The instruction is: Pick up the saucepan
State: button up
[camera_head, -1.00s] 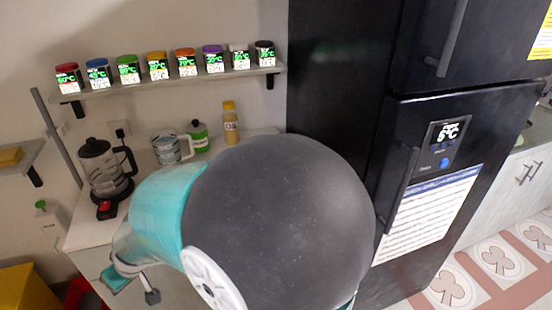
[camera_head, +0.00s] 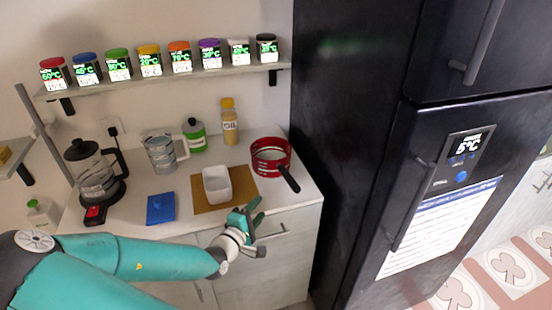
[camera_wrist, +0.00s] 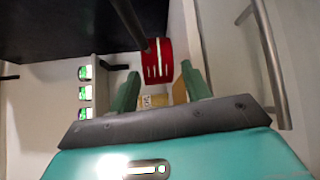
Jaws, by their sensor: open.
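The saucepan (camera_head: 268,157) is red with a dark handle (camera_head: 289,178). My gripper (camera_head: 254,209) is open and empty in front of the counter, below and left of the handle. In the wrist view the red saucepan (camera_wrist: 158,62) shows beyond my gripper (camera_wrist: 160,82), between the two green fingers and apart from them. The dark handle (camera_wrist: 128,20) runs to the upper left there.
A white container (camera_head: 217,185) stands on a brown board (camera_head: 240,191), left of the saucepan. The fridge (camera_head: 345,120) walls off the right side.

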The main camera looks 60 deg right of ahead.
aim_at(286, 173)
jog(key=shift+n+h, duration=0.3)
jog(key=shift+h, duration=0.4)
jog(key=d+r, duration=0.1)
jog(key=d, duration=0.2)
jog(key=s+d, duration=0.1)
jog(key=d, duration=0.2)
jog(key=d+r, duration=0.1)
jog(key=d, duration=0.2)
jog(key=shift+s+d+r, duration=0.15)
jog(key=shift+d+r, duration=0.1)
jog(key=shift+r, duration=0.05)
jog(key=shift+s+d+r, duration=0.1)
jog(key=shift+d+r, duration=0.1)
jog(key=shift+d, duration=1.35)
jog(key=shift+s+d+r, duration=0.1)
jog(key=shift+d+r, duration=0.05)
jog(key=shift+d, duration=1.4)
jog(key=shift+c, duration=0.2)
grip_shut()
